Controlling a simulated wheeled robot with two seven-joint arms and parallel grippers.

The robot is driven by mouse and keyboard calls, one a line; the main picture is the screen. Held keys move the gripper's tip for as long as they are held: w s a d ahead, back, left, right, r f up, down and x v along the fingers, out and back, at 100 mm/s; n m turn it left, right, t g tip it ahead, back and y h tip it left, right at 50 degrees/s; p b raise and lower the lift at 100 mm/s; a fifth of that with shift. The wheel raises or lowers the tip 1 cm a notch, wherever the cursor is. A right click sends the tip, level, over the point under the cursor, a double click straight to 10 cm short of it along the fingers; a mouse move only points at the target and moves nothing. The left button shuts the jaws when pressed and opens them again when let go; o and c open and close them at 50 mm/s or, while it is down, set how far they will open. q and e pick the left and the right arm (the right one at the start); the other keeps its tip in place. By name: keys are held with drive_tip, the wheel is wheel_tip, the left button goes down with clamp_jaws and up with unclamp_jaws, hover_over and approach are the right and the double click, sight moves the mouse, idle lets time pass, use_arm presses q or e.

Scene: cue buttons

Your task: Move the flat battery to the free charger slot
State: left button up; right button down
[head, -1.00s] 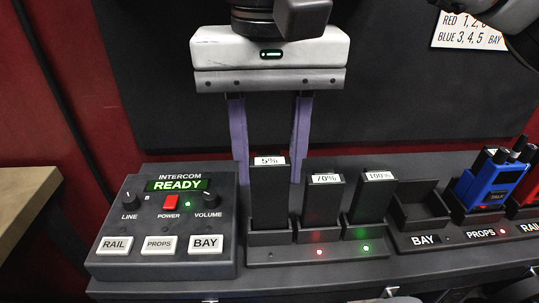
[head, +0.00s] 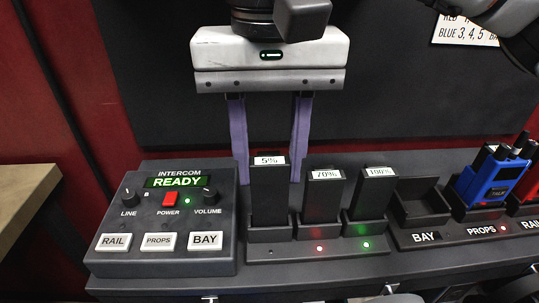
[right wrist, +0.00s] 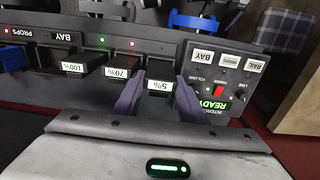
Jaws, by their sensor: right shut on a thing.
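A dark battery labelled 5% (head: 269,195) stands upright at the leftmost slot of the charger (head: 320,256). Its lower end is hidden behind the slot's front wall, and it stands higher than its neighbours. I cannot tell if it is fully seated. The light below it is dark. My right gripper (head: 268,172) is shut on it, purple fingers on either side; the 5% label also shows between them in the right wrist view (right wrist: 159,86). Batteries labelled 70% (head: 323,200) and 100% (head: 374,200) stand in the other slots, above red and green lights. My left gripper is not in view.
The intercom box (head: 165,258) stands close left of the charger. At right are an empty BAY cradle (head: 423,204) and a blue radio (head: 493,183). A dark panel (head: 420,110) rises behind; a wooden surface (head: 25,200) is at far left.

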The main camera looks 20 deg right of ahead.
sight(269, 193)
drive_tip(key=shift+f, duration=0.3)
drive_tip(key=shift+f+b, duration=0.9)
drive_tip(key=c, duration=1)
unclamp_jaws()
drive_tip(key=shift+c, duration=0.2)
